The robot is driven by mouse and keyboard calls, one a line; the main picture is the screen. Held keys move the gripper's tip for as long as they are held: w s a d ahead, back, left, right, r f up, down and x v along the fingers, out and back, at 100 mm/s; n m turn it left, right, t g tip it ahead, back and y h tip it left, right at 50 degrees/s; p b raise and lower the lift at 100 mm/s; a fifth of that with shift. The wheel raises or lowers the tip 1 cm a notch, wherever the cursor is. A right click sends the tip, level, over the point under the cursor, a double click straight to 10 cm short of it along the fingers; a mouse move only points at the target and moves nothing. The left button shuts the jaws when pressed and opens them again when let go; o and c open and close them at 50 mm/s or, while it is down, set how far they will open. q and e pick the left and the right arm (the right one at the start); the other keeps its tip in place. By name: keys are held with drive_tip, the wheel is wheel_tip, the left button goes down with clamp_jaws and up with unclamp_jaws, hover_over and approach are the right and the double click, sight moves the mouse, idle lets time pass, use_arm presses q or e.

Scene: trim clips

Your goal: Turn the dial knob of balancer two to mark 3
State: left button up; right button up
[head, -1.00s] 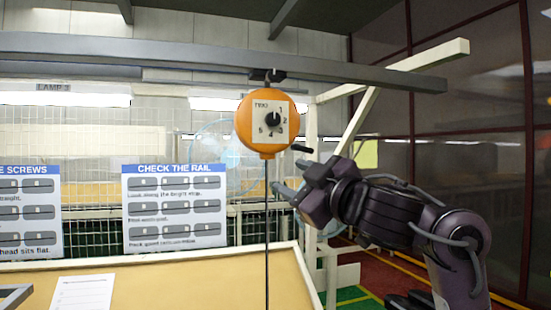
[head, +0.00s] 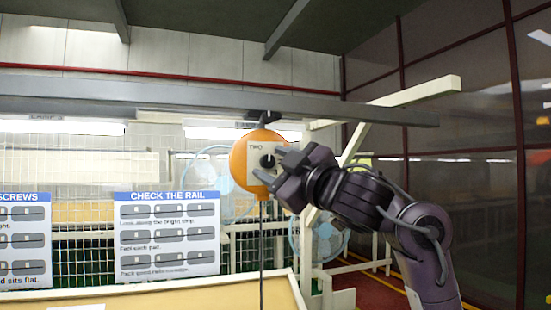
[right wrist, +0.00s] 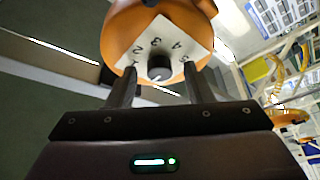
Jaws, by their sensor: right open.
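Balancer two is an orange round housing (head: 238,165) hung from the grey overhead rail in the head view, its pale dial plate marked "TWO". The black dial knob (head: 267,161) is at the plate's middle. My right gripper (head: 272,165) is open in front of the dial and hides most numbers there. In the right wrist view, the balancer (right wrist: 125,25) shows the dial plate (right wrist: 190,50) with its numbers and the knob (right wrist: 159,66) between my open right fingers (right wrist: 160,84), with gaps on both sides. I cannot tell the knob's exact setting. My left gripper is not in view.
The grey rail (head: 340,110) runs just above the balancer. A cord (head: 262,245) hangs below it. A "CHECK THE RAIL" board (head: 167,240) stands behind to the left, before a mesh fence. A tan bench panel (head: 210,290) lies below.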

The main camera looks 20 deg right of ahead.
drive_tip(key=c, duration=1)
drive_tip(key=shift+f, duration=0.1)
